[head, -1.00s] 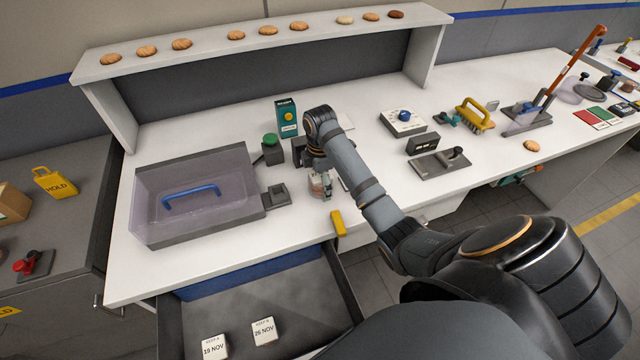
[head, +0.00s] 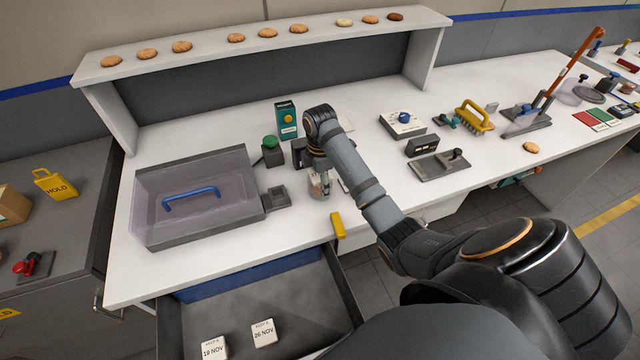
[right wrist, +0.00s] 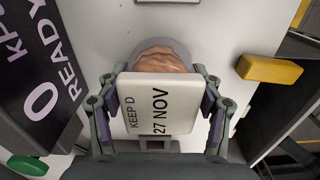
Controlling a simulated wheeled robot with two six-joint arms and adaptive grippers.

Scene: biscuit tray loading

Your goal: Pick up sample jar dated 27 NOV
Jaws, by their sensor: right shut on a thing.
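The sample jar (right wrist: 158,105) shows in the right wrist view with a white lid reading "KEEP D 27 NOV". A brown biscuit shows at the far side of its lid. My right gripper (right wrist: 160,110) is shut on the jar, one finger on each side. In the head view the right gripper (head: 320,184) holds the jar at the counter, partly hidden by my arm; I cannot tell whether the jar touches the counter. Two other jars, dated 19 NOV (head: 213,348) and 26 NOV (head: 264,332), stand in the open drawer (head: 225,312). My left gripper is not in view.
A clear bin with a blue handle (head: 192,192) stands left of the gripper. A yellow block (head: 338,225) lies at the counter's front edge. A green-topped button (head: 270,142) and a teal box (head: 287,118) stand behind. Biscuits line the shelf (head: 210,50).

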